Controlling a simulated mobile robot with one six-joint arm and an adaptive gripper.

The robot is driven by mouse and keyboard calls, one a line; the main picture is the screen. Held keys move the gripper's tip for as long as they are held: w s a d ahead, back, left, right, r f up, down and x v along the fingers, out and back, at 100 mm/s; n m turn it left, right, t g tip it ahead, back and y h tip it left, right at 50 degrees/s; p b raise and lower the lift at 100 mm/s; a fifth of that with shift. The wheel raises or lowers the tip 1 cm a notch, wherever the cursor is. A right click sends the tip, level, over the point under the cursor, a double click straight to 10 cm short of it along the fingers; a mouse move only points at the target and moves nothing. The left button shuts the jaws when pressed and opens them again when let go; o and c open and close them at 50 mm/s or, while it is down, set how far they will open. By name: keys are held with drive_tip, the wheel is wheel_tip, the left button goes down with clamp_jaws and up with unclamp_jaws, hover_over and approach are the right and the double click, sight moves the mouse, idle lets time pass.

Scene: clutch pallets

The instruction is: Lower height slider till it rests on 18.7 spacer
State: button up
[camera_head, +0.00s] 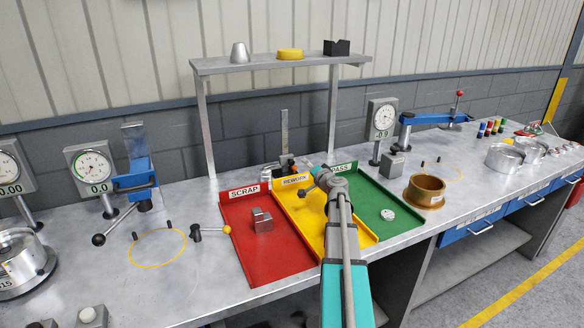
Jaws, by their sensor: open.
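A small upright steel post (284,130) stands behind the trays, with a dark slider-like block (286,160) low on it. It looks like the height gauge and its slider, but the details are too small to be sure. I cannot make out a spacer marked 18.7 or whether the slider touches anything. My gripper (320,180) is at the far end of my teal and grey arm, over the back of the yellow tray, in front and to the right of the post. It is open, and no object shows in it. My arm hides part of the trays.
A red scrap tray (232,210) holds a grey block (263,220). The yellow rework tray (300,222) and green pass tray (368,190) adjoin it. A grey shelf (280,63) rises behind. Dial gauges (93,168) stand at left, a brass ring (424,192) at right.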

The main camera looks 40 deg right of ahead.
sight(292, 164)
drive_tip(key=f+m+b, duration=0.1)
drive_tip(key=m, duration=0.5)
drive_tip(key=f+m+b, duration=0.1)
drive_tip(key=m, duration=0.5)
drive_tip(key=a+f+m+b, duration=0.1)
drive_tip(key=m+b, duration=0.1)
drive_tip(key=m, duration=0.4)
drive_tip(key=shift+s+f, duration=0.35)
drive_tip(key=shift+f, duration=0.05)
drive_tip(key=m, duration=0.2)
drive_tip(key=m+b, duration=0.1)
drive_tip(key=m, duration=0.1)
drive_tip(key=f+m, duration=0.1)
drive_tip(key=m, duration=0.2)
drive_tip(key=shift+s+a+t, duration=0.1)
drive_tip(key=shift+s+t, duration=0.05)
drive_tip(key=shift+t, duration=0.15)
drive_tip(key=shift+w, duration=0.2)
drive_tip(key=x, duration=1.3)
drive_tip(key=shift+w+d, duration=0.2)
drive_tip(key=shift+d, duration=0.1)
clamp_jaws()
